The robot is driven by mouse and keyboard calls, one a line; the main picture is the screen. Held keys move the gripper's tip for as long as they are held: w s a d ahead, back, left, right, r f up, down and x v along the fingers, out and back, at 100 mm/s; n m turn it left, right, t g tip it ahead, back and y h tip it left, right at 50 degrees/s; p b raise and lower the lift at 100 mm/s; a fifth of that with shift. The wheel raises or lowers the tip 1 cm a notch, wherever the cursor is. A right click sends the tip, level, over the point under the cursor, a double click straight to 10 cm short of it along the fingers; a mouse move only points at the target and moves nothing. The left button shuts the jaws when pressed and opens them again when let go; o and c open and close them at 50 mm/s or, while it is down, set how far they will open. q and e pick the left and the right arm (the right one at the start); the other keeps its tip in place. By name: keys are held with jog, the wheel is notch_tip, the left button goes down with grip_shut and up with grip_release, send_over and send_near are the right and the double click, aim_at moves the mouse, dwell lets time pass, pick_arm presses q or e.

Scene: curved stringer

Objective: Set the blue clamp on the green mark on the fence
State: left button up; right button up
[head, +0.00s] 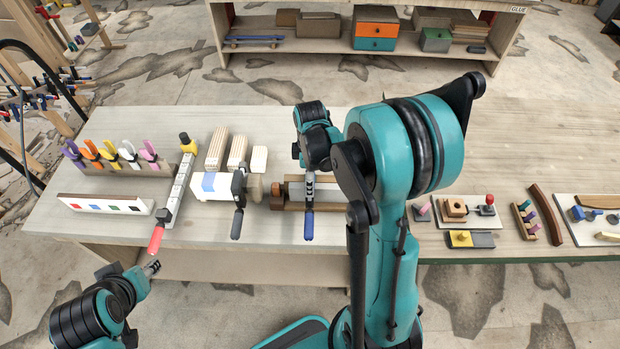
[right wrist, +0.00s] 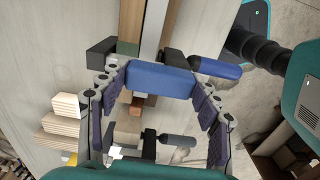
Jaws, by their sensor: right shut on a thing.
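The blue clamp (head: 309,224) is at the right end of the left bench, by the long workpiece, with its handle toward the front edge. My right gripper (head: 309,163) is just above and behind it. In the right wrist view my fingers close on both sides of the clamp's blue body (right wrist: 160,80), and its blue handle (right wrist: 215,68) points right. I cannot tell whether the clamp still touches the workpiece. The white fence (head: 100,199), with small coloured square marks on its front, lies at the left. My left gripper (head: 152,267) is low, off the front edge; its opening is unclear.
A dark-handled clamp (head: 237,222) stands beside a white block. A long red-handled clamp (head: 157,237) lies right of the fence. Coloured spring clamps (head: 110,153) stand on a rack behind it. Wood blocks (head: 216,148) sit at the back. A second bench (head: 530,150) is at right.

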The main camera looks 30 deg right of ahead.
jog(key=shift+f, duration=0.15)
jog(key=shift+f+b, duration=0.4)
jog(key=shift+b, duration=0.2)
jog(key=o, duration=2)
jog(key=shift+c, duration=0.2)
jog(key=shift+r, duration=0.1)
notch_tip(320, 180, up, 12)
